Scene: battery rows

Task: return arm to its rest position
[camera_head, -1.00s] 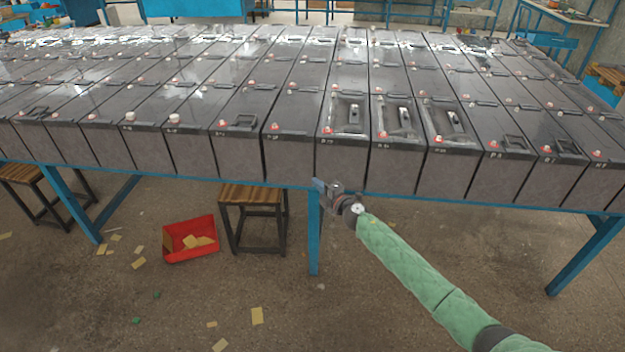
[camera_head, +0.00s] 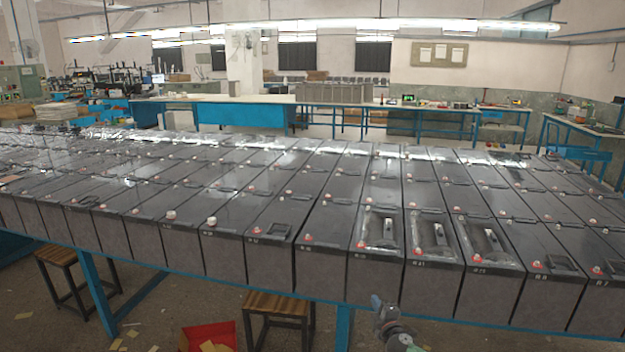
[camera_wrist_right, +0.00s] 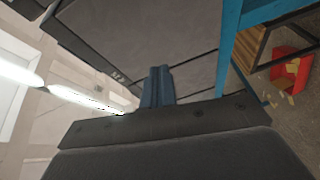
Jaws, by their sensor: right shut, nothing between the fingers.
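My right gripper (camera_head: 377,301) shows at the bottom of the head view, just in front of the near edge of the battery table. It is shut and empty. In the right wrist view its blue fingers (camera_wrist_right: 157,86) are together, with the dark side of a battery beyond them. Only the wrist end of my right arm shows in the head view. My left gripper is not in view.
Rows of dark batteries (camera_head: 322,262) fill a table with a blue frame (camera_head: 343,325). A wooden stool (camera_head: 278,305) and a red bin (camera_head: 208,337) with yellowish pieces are below. The bin also shows in the right wrist view (camera_wrist_right: 291,68).

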